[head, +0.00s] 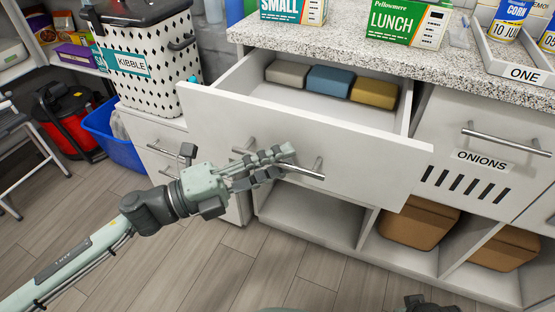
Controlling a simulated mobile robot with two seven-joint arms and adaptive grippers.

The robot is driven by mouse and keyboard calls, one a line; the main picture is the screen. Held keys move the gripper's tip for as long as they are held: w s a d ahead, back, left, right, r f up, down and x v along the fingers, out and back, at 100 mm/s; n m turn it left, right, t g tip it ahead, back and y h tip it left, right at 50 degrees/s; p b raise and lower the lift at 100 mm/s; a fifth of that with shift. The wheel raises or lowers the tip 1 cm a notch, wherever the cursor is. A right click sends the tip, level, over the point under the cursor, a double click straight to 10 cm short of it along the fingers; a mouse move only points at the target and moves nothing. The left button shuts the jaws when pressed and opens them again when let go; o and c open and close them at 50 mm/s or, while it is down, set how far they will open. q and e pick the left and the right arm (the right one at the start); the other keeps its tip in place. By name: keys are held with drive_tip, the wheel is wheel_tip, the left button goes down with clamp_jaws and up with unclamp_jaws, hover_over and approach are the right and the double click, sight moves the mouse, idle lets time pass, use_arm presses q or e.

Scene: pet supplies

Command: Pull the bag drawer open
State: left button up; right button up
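The wide white drawer (365,158) in the middle of the counter stands pulled out. Grey, blue and yellow folded bundles (330,79) lie at its back, and much of its floor is bare. No name label shows on its front. Its metal bar handle (310,174) runs across the front. My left gripper (284,163) is at the handle's middle, its fingers over and around the bar. They hide part of it, so I cannot tell whether they are closed on it. Only dark tips of what looks like my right gripper (430,304) show at the bottom edge.
The ONIONS drawer (485,150) is shut at right. Open cubbies below hold brown bins (418,222). The KIBBLE container (150,62) stands left of the open drawer. Boxes (405,24) stand on the speckled counter. A blue bin (112,138) and a stool (28,150) are at left. The floor in front is clear.

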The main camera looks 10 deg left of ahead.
use_arm(q)
drive_tip(key=v, duration=1.2)
idle(0.5)
drive_tip(key=w+a+f+n+t+y, duration=0.9)
drive_tip(key=n+y, duration=0.3)
drive_tip(key=n, duration=0.4)
drive_tip(key=a+f+n+g+y, duration=0.5)
drive_tip(key=a+f+n+y, duration=0.15)
drive_tip(key=f, duration=0.45)
drive_tip(key=s+d+f+n+g, duration=0.3)
drive_tip(key=s+f+n+g, duration=0.5)
drive_tip(key=s+f, duration=0.6)
drive_tip(key=s+g, duration=0.1)
drive_tip(key=s, duration=0.2)
drive_tip(key=shift+s+f, duration=0.2)
drive_tip(key=shift+f, duration=0.1)
